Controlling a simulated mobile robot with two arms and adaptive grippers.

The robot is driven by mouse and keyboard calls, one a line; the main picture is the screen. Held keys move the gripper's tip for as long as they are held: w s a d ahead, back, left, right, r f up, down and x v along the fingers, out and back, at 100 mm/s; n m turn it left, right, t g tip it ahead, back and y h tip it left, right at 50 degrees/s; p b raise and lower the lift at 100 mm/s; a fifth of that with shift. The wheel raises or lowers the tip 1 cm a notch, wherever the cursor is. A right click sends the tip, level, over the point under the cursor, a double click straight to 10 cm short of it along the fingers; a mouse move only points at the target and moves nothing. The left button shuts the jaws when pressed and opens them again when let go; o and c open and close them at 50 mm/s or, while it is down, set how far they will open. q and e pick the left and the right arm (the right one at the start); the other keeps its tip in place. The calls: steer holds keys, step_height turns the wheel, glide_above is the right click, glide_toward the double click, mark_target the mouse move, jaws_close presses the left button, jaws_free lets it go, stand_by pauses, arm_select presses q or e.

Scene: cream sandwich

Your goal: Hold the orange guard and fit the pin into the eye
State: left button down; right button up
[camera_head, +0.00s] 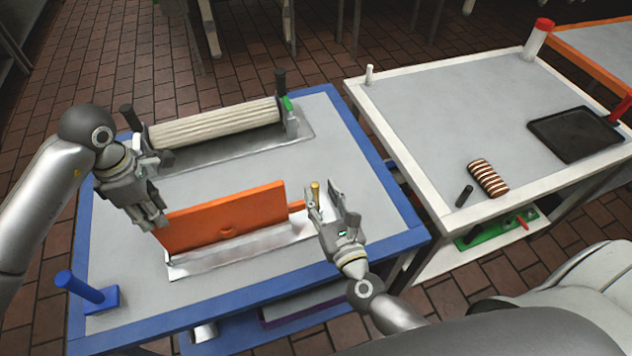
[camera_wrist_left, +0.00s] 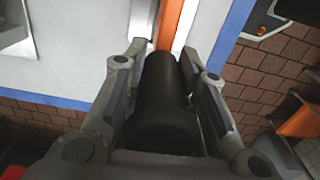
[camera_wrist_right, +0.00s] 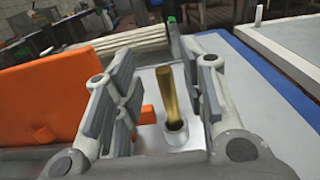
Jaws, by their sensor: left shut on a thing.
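The orange guard (camera_head: 225,215) stands upright along a metal base (camera_head: 235,250) on the blue-edged table. My left gripper (camera_head: 155,218) is at the guard's left end. In the left wrist view its fingers (camera_wrist_left: 162,85) are shut on the guard's black handle (camera_wrist_left: 160,100). The brass pin (camera_head: 315,194) stands near the guard's right end, beside a small orange tab (camera_head: 297,206). In the right wrist view the pin (camera_wrist_right: 176,90) leans slightly in a round metal cup (camera_wrist_right: 176,133). My right gripper (camera_head: 330,198) is open, its fingers on either side of the pin and apart from it. I cannot make out the eye.
A ribbed cream roller (camera_head: 215,124) lies behind the guard. A blue post (camera_head: 80,287) stands at the table's front left. The white-edged table at right holds a striped roll (camera_head: 488,179), a small black cylinder (camera_head: 464,195) and a dark tray (camera_head: 575,135). A gap separates the tables.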

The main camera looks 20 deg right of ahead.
steer(key=s, duration=0.7)
steer(key=shift+s, duration=0.1)
arm_select(q)
steer(key=c, duration=1)
jaws_free()
steer(key=shift+r, duration=0.15)
arm_select(e)
steer(key=shift+r, duration=0.1)
arm_select(q)
steer(key=shift+r+p, duration=2.4)
steer(key=shift+r, duration=2)
arm_select(e)
step_height(320, 180, up, 4)
steer(key=shift+r, duration=0.25)
arm_select(q)
steer(key=shift+o, duration=0.4)
